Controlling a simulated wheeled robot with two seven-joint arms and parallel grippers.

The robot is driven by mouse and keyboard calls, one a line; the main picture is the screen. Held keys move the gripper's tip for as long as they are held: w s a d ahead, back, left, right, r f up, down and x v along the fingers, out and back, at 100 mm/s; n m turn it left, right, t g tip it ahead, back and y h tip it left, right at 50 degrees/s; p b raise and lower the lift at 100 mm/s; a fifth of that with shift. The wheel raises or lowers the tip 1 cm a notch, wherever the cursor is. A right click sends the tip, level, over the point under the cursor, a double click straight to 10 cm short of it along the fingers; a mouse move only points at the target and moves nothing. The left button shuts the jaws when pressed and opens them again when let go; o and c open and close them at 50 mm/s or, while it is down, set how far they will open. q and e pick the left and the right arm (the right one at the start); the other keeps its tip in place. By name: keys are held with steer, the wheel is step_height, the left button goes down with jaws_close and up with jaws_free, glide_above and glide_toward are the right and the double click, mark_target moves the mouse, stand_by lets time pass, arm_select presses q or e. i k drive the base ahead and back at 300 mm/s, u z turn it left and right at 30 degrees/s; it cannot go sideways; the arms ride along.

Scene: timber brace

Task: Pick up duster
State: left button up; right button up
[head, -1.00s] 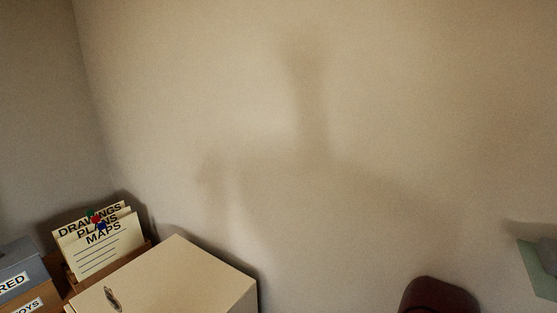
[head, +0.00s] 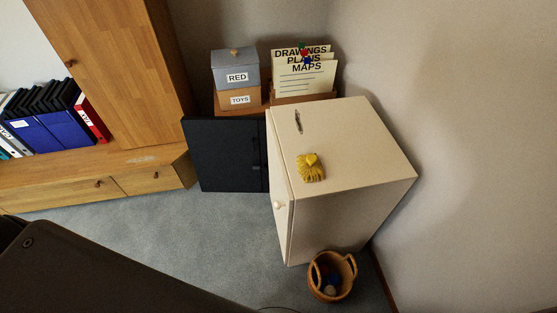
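A yellow, fringed duster (head: 311,169) lies on top of a cream cabinet (head: 352,147) in the head view, right of centre. It sits towards the cabinet's left edge. Neither of my grippers shows in the head view, and nothing touches the duster.
A dark metal-like handle (head: 298,121) is also on the cabinet top. A wicker basket (head: 332,276) stands on the floor before the cabinet. A black panel (head: 222,154) stands at its left. Labelled boxes (head: 236,82) and paper files (head: 304,72) are behind. Carpet (head: 190,238) is open at left.

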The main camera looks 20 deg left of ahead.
mark_target(311, 166)
steer(key=u, duration=0.75)
steer(key=k, duration=0.65)
steer(key=u, duration=0.55)
steer(key=i, duration=1.15)
steer(key=z, duration=0.3)
